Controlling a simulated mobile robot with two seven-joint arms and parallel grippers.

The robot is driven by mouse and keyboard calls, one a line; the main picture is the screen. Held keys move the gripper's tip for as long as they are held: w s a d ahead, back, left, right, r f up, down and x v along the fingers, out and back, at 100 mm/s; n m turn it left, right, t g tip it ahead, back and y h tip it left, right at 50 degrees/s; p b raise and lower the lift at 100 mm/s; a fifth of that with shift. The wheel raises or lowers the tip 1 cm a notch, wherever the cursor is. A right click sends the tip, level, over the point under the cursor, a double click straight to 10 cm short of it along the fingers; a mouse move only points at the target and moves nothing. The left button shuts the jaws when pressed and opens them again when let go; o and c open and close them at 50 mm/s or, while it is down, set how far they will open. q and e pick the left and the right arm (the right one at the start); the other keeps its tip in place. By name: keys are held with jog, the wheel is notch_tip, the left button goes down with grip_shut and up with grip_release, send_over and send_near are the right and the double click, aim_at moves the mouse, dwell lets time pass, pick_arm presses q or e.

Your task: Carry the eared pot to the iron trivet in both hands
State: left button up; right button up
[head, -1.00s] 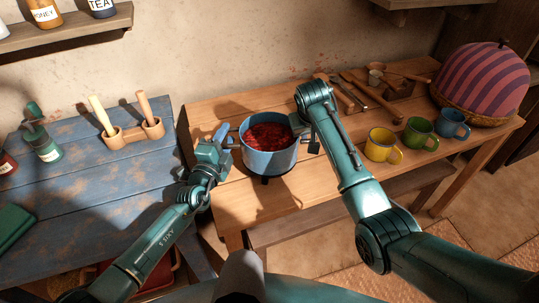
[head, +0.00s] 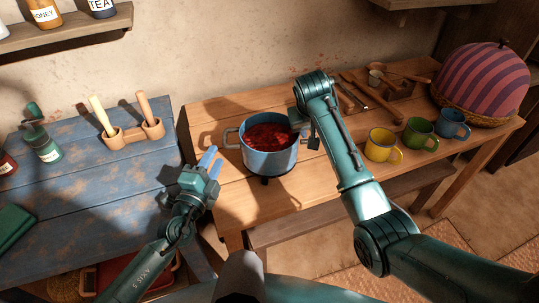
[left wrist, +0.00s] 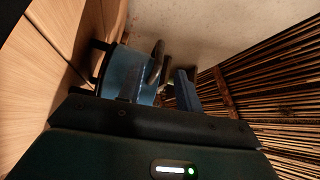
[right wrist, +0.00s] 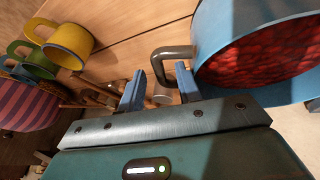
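The blue eared pot (head: 268,160), full of something red, stands upright on the right-hand wooden table. Under it shows the black iron trivet (head: 265,180), mostly hidden; dark legs show in the left wrist view (left wrist: 97,46). My left gripper (head: 212,160) is open and empty, left of the pot and apart from its left ear (head: 231,137). The pot shows beyond the fingers in the left wrist view (left wrist: 120,66). My right gripper (right wrist: 160,88) is open at the right ear (right wrist: 172,53), which lies between its fingers. My right arm partly hides this in the head view.
Yellow (head: 381,145), green (head: 419,134) and blue (head: 453,124) mugs stand right of my right arm. A striped dome (head: 487,80) fills the table's right end. Wooden utensils (head: 372,98) lie behind.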

jog(key=v, duration=0.9)
jog(key=shift+r, duration=0.1)
pick_arm(q)
jog(key=shift+s+a+b, duration=0.25)
jog(key=shift+s+a, duration=0.15)
jog(key=shift+a, duration=0.35)
jog(key=shift+s+a+b, duration=0.3)
jog(key=shift+s+a, duration=0.15)
jog(key=shift+a, duration=0.3)
jog(key=shift+s+a+b, duration=0.25)
jog(key=shift+s+a, duration=0.15)
jog(key=shift+a, duration=0.35)
pick_arm(e)
jog(key=shift+f, duration=0.75)
